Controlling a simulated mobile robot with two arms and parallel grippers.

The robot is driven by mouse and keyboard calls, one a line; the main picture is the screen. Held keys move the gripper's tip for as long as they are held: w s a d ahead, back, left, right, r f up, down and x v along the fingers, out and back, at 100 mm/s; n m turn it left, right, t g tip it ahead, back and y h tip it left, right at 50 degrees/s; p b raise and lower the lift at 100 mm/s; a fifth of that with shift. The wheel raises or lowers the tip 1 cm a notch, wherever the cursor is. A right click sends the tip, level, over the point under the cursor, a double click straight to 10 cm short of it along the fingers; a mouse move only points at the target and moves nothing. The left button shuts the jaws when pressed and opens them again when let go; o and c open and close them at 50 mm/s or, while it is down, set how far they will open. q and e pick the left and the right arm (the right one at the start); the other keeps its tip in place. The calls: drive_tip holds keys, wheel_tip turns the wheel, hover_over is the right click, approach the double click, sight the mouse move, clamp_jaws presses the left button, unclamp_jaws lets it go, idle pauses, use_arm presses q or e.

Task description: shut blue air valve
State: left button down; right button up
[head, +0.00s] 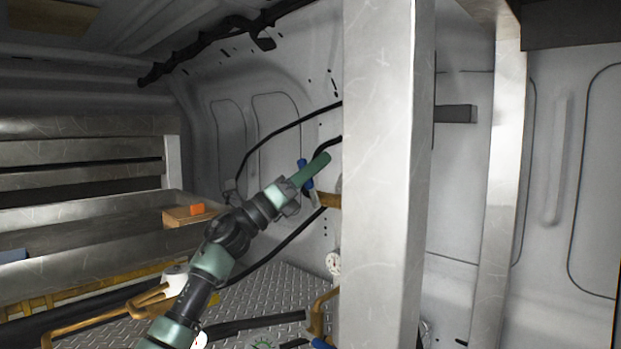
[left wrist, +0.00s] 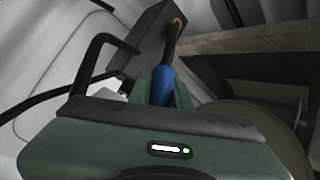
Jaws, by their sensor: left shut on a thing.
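The blue air valve handle (head: 303,166) shows beside the green fingers of my left gripper (head: 316,170), at the left edge of a metal post. In the left wrist view the blue handle (left wrist: 162,84) stands between the green fingers of my left gripper (left wrist: 163,88), which is shut on it. A brass-coloured fitting (head: 328,200) sits just below the handle, partly hidden by the post. The valve body is mostly hidden, so I cannot tell the valve's position. My right gripper is not in view.
A wide metal post (head: 380,180) stands just right of my left gripper. Black hoses (head: 285,122) run along the white wall. A gauge (head: 333,263) and brass pipe (head: 318,312) are below. Metal shelves (head: 80,152) with an open box (head: 188,216) are at left.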

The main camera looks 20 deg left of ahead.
use_arm(q)
drive_tip(key=shift+s+d+f+m+g+h, duration=0.2)
drive_tip(key=shift+d+m+g, duration=0.35)
drive_tip(key=shift+m+g, duration=0.55)
drive_tip(key=shift+s+d+r+m+g+h, duration=0.15)
drive_tip(key=shift+d+m+g+h, duration=0.35)
drive_tip(key=shift+m, duration=0.85)
drive_tip(key=shift+s+d+f+m+g+h, duration=0.15)
drive_tip(key=shift+d+m+g, duration=0.4)
drive_tip(key=shift+m+g, duration=0.65)
drive_tip(key=c, duration=1.3)
unclamp_jaws()
drive_tip(key=b+v, duration=0.2)
drive_tip(key=v, duration=0.5)
drive_tip(key=shift+s+a+b, duration=0.2)
drive_tip(key=shift+a+b, duration=0.05)
drive_tip(key=shift+b, duration=0.05)
